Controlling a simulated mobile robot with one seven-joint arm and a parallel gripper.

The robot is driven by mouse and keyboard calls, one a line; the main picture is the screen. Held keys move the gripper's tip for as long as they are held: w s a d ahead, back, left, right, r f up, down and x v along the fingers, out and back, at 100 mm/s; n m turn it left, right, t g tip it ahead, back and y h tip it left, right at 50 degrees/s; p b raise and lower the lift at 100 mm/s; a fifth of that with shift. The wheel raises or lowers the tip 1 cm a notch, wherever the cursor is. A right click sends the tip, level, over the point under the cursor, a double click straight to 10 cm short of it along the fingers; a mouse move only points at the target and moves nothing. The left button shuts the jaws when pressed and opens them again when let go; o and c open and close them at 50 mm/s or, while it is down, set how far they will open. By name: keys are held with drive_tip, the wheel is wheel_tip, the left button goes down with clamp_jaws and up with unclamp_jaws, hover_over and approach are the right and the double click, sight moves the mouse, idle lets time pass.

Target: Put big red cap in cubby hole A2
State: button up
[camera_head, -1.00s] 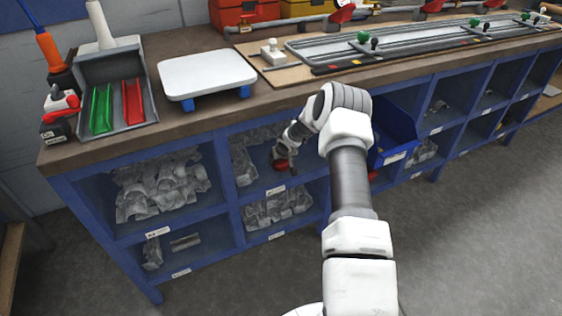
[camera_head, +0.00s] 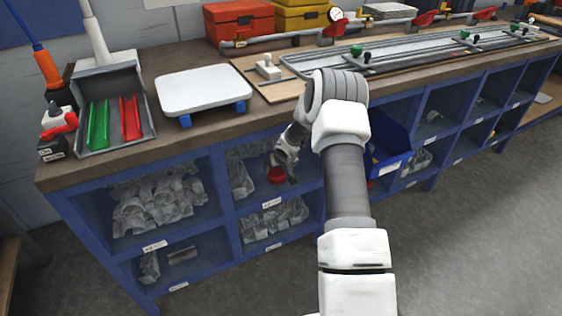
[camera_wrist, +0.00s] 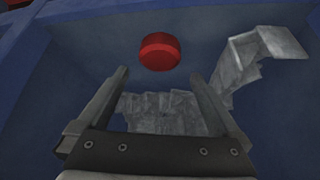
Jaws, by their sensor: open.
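A big red cap (camera_head: 276,174) is inside an upper cubby hole (camera_head: 302,184) of the blue shelf, the second column from the left. In the wrist view the red cap (camera_wrist: 160,51) rests on the blue cubby floor, apart from the fingers. My gripper (camera_head: 284,165) is at the mouth of this cubby in the head view. In the wrist view my gripper (camera_wrist: 158,84) is open, its two fingers spread on either side below the cap, with nothing between them. The label under this cubby is too small to read.
Grey metal pieces (camera_wrist: 165,112) lie in the same cubby, with more (camera_wrist: 262,58) at the right. A blue bin (camera_head: 386,150) sticks out of the shelf at right. The worktop above holds a white scale (camera_head: 203,88) and a dustpan (camera_head: 115,100).

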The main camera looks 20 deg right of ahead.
drive_tip(key=p+v, duration=0.1)
drive_tip(key=v, duration=0.4)
drive_tip(key=shift+s+r, duration=0.25)
drive_tip(key=shift+r, duration=0.05)
